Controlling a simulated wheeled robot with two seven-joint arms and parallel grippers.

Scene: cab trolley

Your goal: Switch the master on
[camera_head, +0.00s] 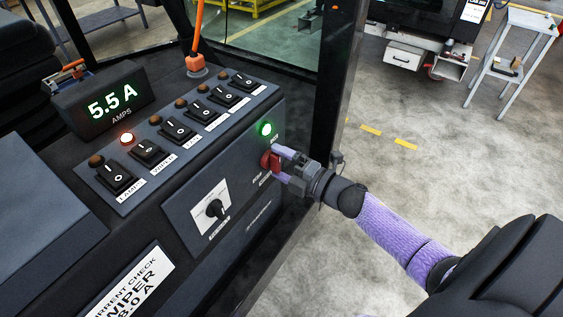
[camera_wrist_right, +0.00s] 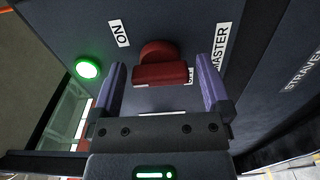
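The red master switch (camera_head: 267,161) is a knob on the sloped side panel. It also shows in the right wrist view (camera_wrist_right: 160,72), with a round base and a bar-shaped handle lying across that picture. An ON label (camera_wrist_right: 119,34) and a MASTER label (camera_wrist_right: 220,47) are beside it; another small label is partly hidden behind the handle. A green lamp (camera_head: 267,129) near it is lit. My right gripper (camera_head: 278,161) is at the switch, its two lilac fingers apart on either side of the handle, with visible gaps. My left gripper is not in view.
A row of black rocker switches (camera_head: 176,130) sits on the console top, with one lit red lamp (camera_head: 127,138). A display (camera_head: 112,102) reads 5.5 A. A black rotary knob (camera_head: 216,208) is on the side panel. A dark cab post (camera_head: 335,90) stands just beyond my right gripper.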

